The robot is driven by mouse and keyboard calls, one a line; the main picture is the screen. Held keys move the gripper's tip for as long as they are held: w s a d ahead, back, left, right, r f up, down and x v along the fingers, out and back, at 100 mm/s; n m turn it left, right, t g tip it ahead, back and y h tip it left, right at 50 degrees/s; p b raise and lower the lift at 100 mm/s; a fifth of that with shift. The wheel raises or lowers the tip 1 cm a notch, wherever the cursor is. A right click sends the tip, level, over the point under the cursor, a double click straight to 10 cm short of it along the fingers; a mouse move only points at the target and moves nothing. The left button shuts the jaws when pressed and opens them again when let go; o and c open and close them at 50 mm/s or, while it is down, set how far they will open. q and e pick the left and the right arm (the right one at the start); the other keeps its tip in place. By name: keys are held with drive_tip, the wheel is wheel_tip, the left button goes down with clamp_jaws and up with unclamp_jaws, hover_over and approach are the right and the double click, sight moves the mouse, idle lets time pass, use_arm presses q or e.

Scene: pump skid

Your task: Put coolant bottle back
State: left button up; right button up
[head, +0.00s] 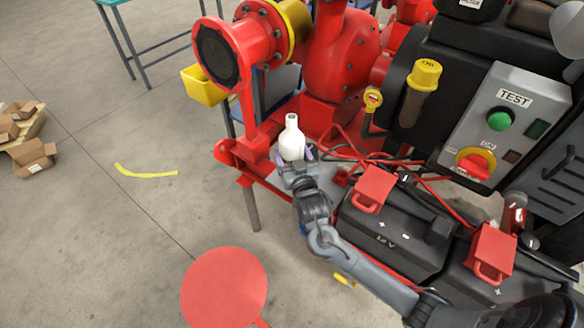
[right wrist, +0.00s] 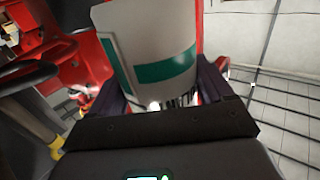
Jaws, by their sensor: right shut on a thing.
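The white coolant bottle (head: 291,140) stands nearly upright at the left end of the red pump skid in the head view. My right gripper (head: 297,160) is shut on it, low on its body. In the right wrist view the bottle (right wrist: 150,50) fills the upper middle, with a green band on its label, between the dark fingers of my right gripper (right wrist: 165,95). Whether the bottle's base rests on the skid is hidden by the gripper. My left gripper is not in view.
Two black batteries (head: 385,246) with red terminal covers lie right of the gripper. Red cables (head: 352,155) run behind it. The red pump (head: 255,45) and grey TEST panel (head: 500,120) stand beyond. A yellow bin (head: 203,88) is at left. Open floor lies left of the skid.

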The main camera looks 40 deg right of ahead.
wheel_tip(320, 180, down, 4)
drive_tip(key=shift+f+b, duration=0.25)
drive_tip(key=shift+b, duration=0.7)
drive_tip(key=o, duration=1.1)
drive_tip(key=shift+f, duration=0.15)
